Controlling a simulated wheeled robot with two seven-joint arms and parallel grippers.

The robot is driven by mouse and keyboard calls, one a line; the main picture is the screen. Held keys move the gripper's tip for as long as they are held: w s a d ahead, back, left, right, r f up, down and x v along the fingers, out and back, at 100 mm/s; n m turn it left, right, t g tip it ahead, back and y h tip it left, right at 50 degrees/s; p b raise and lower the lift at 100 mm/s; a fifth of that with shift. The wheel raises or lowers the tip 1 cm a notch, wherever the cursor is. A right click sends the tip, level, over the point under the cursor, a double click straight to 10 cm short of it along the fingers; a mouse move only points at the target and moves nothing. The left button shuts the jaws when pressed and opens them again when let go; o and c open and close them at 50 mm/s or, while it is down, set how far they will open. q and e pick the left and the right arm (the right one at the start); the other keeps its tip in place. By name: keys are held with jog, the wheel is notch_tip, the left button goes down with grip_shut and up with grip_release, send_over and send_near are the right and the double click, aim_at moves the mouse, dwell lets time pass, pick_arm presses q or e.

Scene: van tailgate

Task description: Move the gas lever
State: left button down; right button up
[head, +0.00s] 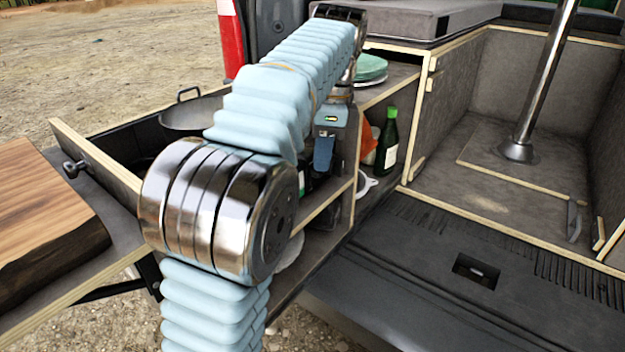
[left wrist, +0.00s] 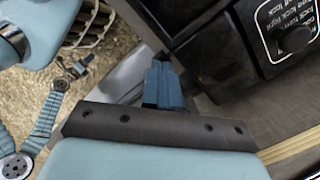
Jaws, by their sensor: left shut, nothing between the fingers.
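My left gripper (head: 323,152) hangs in front of the open shelves of the van kitchen in the head view, its blue fingers pointing down. In the left wrist view the fingers (left wrist: 163,85) are together and hold nothing. A black control knob (left wrist: 296,39) with white printed lettering around it sits on a dark panel at the upper right of that view, apart from the fingertips. I cannot tell whether this is the gas lever. In the head view no gas lever can be made out; my left arm hides part of the unit. What looks like my right arm shows small at the wrist view's left.
A green bottle (head: 387,140) and green plates (head: 370,68) stand on the shelves. A pan (head: 190,112) sits in the pull-out left of my arm. A wooden board (head: 45,215) lies at far left. The van floor at right is mostly clear around a metal post (head: 540,85).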

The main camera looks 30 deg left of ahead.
pick_arm(q)
jog(key=shift+f, duration=0.2)
notch_tip(320, 180, down, 2)
jog(key=shift+f+b, duration=0.1)
jog(key=shift+b, duration=0.35)
jog(key=shift+w+d+r+p, duration=0.1)
jog(key=shift+d+r+p, duration=0.05)
jog(key=shift+r+p, duration=0.15)
jog(key=shift+w+d+r, duration=0.2)
jog(key=shift+w+d, duration=0.15)
jog(key=shift+d, duration=0.2)
jog(key=shift+w+d+r, duration=0.15)
jog(key=shift+w+d, duration=0.2)
jog(key=shift+d, duration=0.2)
